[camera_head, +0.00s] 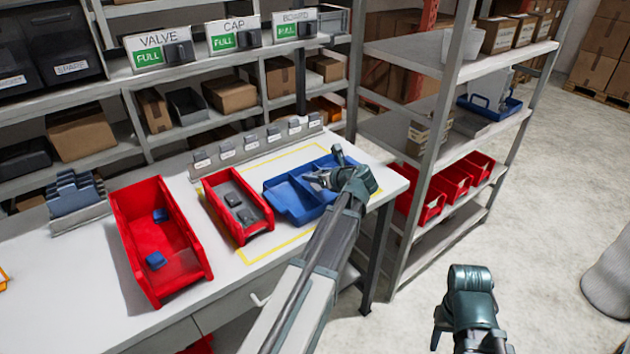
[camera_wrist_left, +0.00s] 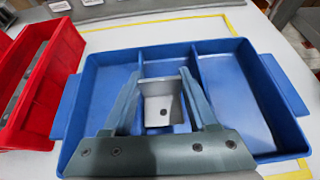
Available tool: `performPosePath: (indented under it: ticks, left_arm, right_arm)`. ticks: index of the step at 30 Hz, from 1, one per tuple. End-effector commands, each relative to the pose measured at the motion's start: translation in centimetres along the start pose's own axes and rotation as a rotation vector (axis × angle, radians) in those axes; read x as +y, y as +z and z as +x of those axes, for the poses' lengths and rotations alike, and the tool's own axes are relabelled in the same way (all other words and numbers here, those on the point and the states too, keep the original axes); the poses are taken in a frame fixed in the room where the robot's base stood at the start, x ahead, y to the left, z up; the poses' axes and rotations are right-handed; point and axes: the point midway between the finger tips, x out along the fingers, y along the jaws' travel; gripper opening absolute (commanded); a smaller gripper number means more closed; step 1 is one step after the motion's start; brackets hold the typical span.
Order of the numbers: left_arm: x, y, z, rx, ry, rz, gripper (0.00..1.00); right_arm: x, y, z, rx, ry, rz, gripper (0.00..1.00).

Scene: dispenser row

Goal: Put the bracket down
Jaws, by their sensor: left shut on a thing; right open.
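My left gripper (camera_head: 322,182) is over the blue divided tray (camera_head: 283,200) on the table. In the left wrist view, its two fingers (camera_wrist_left: 161,100) are shut on the bracket (camera_wrist_left: 160,103), a small pale grey metal piece with a dark hole. The bracket is over the middle compartment of the tray (camera_wrist_left: 105,65), between two dividers. I cannot tell whether it touches the tray floor. The side compartments look empty. My right gripper (camera_head: 470,300) is open and empty at the lower right, over the floor, away from the table.
A red bin (camera_head: 238,205) with dark parts stands left of the tray. A larger red bin (camera_head: 160,235) with blue pieces is further left. A labelled dispenser row (camera_head: 255,143) runs behind. A shelf rack (camera_head: 450,150) stands to the right.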

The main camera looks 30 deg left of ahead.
Motion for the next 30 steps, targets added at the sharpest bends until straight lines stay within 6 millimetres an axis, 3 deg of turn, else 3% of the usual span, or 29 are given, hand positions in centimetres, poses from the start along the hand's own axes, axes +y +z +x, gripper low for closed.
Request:
performPosePath:
  ticks: [3, 11, 16, 22, 30]
  left_arm:
    - [-0.8, 0.5, 1.2, 0.000, 0.001, 0.000, 0.00]
    - [-0.9, 0.7, 1.6, 0.000, 0.000, 0.000, 0.00]
    - [-1.8, 1.2, 3.0, -0.001, 0.001, -0.001, 0.00]
    - [-1.5, -1.9, 4.2, -0.001, 0.000, 0.000, 0.00]
    - [-1.5, -2.0, 4.2, 0.000, 0.000, 0.000, 0.00]
  right_arm:
    - [0.0, 0.0, 0.2, 0.000, 0.000, 0.000, 0.50]
    - [0.0, 0.0, 0.2, 0.000, 0.000, 0.000, 0.50]
    - [0.0, 0.0, 0.4, 0.000, 0.000, 0.000, 0.50]
    - [-0.3, -0.2, 3.6, 0.000, 0.000, 0.000, 0.50]
    - [-0.4, -0.2, 3.8, 0.000, 0.000, 0.000, 0.50]
